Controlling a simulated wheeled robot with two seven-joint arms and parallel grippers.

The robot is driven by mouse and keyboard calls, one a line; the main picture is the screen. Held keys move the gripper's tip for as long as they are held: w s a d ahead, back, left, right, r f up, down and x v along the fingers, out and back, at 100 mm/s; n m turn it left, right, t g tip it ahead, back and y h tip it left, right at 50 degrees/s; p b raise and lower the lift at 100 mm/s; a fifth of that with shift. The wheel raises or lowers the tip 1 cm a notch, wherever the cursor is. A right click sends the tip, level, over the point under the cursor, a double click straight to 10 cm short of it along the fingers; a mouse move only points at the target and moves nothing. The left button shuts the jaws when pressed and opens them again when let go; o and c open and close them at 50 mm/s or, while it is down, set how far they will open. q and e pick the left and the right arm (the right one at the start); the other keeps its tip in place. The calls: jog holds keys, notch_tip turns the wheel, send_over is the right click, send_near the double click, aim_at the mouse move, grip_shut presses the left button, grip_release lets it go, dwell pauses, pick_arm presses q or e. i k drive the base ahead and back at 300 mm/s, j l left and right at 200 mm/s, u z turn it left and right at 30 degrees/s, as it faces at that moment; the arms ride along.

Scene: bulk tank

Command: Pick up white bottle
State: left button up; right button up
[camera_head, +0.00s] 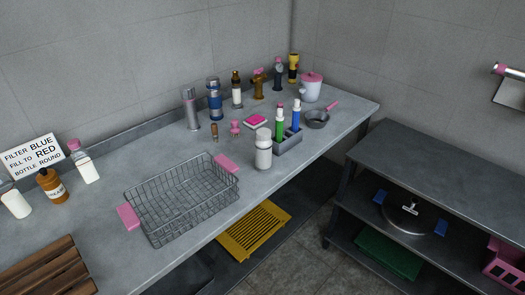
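Several white bottles stand on the grey counter (110,195). A second white bottle (84,167) with a pink cap stands at the left, near the sign. A third white bottle (15,203) is at the far left, its edge cut by the frame. I cannot tell which one the task names. Neither of my grippers is in view.
A wire basket (180,208) with pink handles sits mid-counter. A brown bottle (51,186) and a wooden rack (45,272) are at the left. A small pan (317,119) and several bottles stand behind. A lower shelf unit (450,180) is at right.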

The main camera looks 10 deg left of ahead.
aim_at(264, 150)
jog(key=i+l+u, duration=0.15)
jog(key=u, duration=0.5)
jog(key=i+l+u, duration=0.3)
jog(key=l, duration=0.2)
jog(key=l+u, duration=0.15)
jog(key=l, duration=0.15)
jog(key=i+l, duration=0.15)
jog(key=l, duration=0.2)
jog(key=i+l, duration=0.1)
jog(key=l, duration=0.25)
jog(key=i+l+u, duration=0.1)
jog(key=l, duration=0.25)
jog(key=i+l, duration=0.2)
jog(key=l, duration=0.15)
jog(key=i+l, duration=0.1)
jog(key=l, duration=0.25)
jog(key=u, duration=0.05)
